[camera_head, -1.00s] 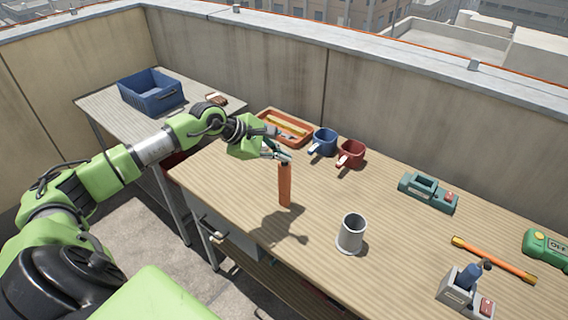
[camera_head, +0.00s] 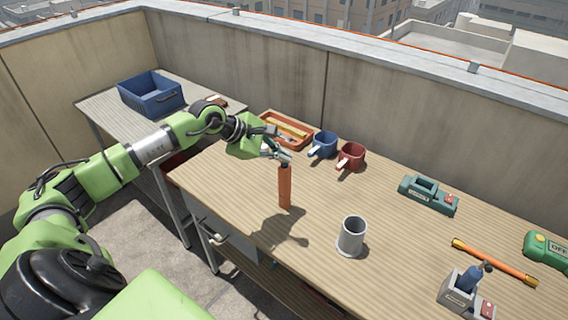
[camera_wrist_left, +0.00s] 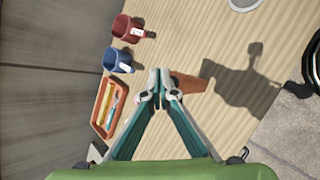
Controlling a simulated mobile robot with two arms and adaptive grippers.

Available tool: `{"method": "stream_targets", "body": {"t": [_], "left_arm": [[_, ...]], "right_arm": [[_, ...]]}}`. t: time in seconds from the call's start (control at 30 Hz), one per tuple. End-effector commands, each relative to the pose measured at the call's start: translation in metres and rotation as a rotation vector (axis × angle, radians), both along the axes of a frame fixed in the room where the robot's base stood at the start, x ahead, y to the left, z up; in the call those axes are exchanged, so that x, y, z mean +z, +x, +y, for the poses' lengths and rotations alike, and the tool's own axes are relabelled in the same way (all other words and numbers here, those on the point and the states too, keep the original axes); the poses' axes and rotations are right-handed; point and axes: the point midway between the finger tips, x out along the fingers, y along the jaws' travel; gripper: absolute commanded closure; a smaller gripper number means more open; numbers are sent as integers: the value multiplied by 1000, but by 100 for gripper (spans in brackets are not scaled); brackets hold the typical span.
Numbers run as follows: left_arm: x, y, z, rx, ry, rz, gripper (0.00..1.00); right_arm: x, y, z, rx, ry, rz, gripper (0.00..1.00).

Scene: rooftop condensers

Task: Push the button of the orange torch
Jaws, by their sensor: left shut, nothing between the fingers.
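The orange torch (camera_head: 285,188) stands upright on the wooden workbench, near its front edge. In the left wrist view the torch (camera_wrist_left: 190,84) shows beside and partly behind the fingertips. My left gripper (camera_head: 284,160) points down with its fingers shut and empty, at the torch's top end. The fingertips (camera_wrist_left: 160,92) look close to or touching the top; I cannot tell which. The torch's button is hidden under the fingers. My right gripper is not in view.
A grey metal cup (camera_head: 352,237) stands right of the torch. Behind are an orange tray (camera_head: 273,116), a blue mug (camera_head: 323,145) and a red mug (camera_head: 351,156). A green device (camera_head: 428,195) and an orange bar (camera_head: 494,261) lie farther right. The bench between is clear.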

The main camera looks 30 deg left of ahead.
Motion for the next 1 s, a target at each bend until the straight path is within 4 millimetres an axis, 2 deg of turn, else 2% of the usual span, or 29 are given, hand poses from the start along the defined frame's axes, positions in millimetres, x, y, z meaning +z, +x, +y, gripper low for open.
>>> {"method": "stream_targets", "body": {"t": [0.27,0.8,1.0], "left_arm": [[3,0,0,0,0,0,100],[55,0,0,0,1,-1,100],[61,0,0,0,0,0,100]], "right_arm": [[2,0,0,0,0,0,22],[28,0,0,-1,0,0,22],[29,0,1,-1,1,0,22]]}}
